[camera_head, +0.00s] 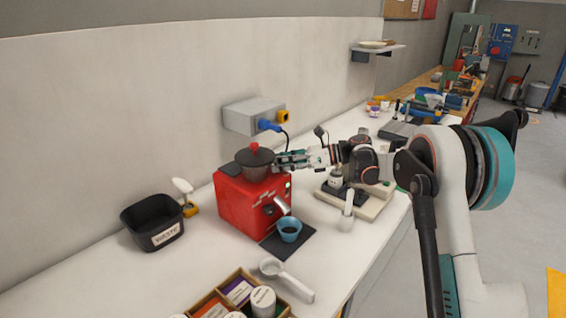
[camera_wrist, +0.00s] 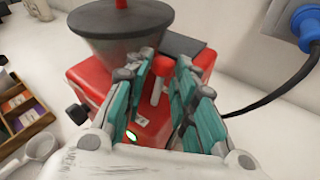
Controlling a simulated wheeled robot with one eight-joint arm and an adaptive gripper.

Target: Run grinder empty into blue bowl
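The red grinder (camera_head: 240,205) stands on the white bench with a dark hopper (camera_head: 254,163) on top; the grinder also shows in the wrist view (camera_wrist: 90,80). The blue bowl (camera_head: 290,236) sits on a black mat below the metal spout (camera_head: 281,205); its inside looks dark. My gripper (camera_head: 279,160) is beside the hopper, above the grinder's right side. Whether either finger touches the lever is unclear. A small green light (camera_wrist: 130,136) glows on the grinder.
A black waste bin (camera_head: 150,222) and a white-headed brush (camera_head: 184,190) stand left. A scale (camera_head: 365,208) with a container lies right. A white scoop (camera_head: 285,278) and a wooden box of tubs (camera_head: 240,292) are in front. A blue plug and cable (camera_head: 270,126) hang behind.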

